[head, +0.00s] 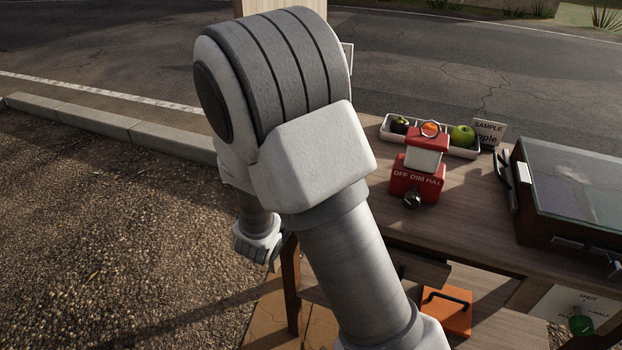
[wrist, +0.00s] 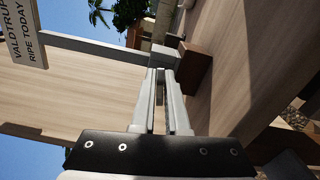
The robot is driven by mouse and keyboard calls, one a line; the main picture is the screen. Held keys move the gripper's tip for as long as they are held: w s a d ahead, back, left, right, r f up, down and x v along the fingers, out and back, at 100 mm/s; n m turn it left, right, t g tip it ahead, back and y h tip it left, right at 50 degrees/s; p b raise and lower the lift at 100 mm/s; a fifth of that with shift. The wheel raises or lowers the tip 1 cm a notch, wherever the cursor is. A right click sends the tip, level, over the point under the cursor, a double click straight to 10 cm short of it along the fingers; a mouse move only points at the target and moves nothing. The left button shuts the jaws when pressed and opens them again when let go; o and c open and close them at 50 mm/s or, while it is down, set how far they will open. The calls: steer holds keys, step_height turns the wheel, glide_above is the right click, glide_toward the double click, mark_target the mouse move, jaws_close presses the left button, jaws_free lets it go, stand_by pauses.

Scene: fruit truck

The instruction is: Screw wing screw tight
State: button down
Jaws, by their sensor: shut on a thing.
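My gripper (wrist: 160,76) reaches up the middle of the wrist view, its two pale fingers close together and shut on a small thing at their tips. This is most likely the wing screw, but the fingers hide its shape, and I cannot tell how far it is screwed in. In the head view my arm covers the middle, and neither the fingertips nor the wing screw can be made out.
A brown wooden block (wrist: 197,68) is just right of the fingertips. A wooden table (head: 463,212) holds a red lamp (head: 416,184), a white fruit tray (head: 367,125) and a glass-topped case (head: 575,190). An orange box (head: 444,316) is below. Gravel lies open at left.

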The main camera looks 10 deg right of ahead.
steer(key=shift+f+m+b, duration=0.15)
steer(key=shift+m+b, duration=0.65)
steer(key=shift+b, duration=0.3)
steer(key=c, duration=1)
jaws_free()
steer(key=shift+o, duration=0.2)
steer(key=p+v, duration=0.2)
steer(key=v, duration=1.5)
steer(key=shift+s+a, duration=0.15)
steer(key=shift+s, duration=0.05)
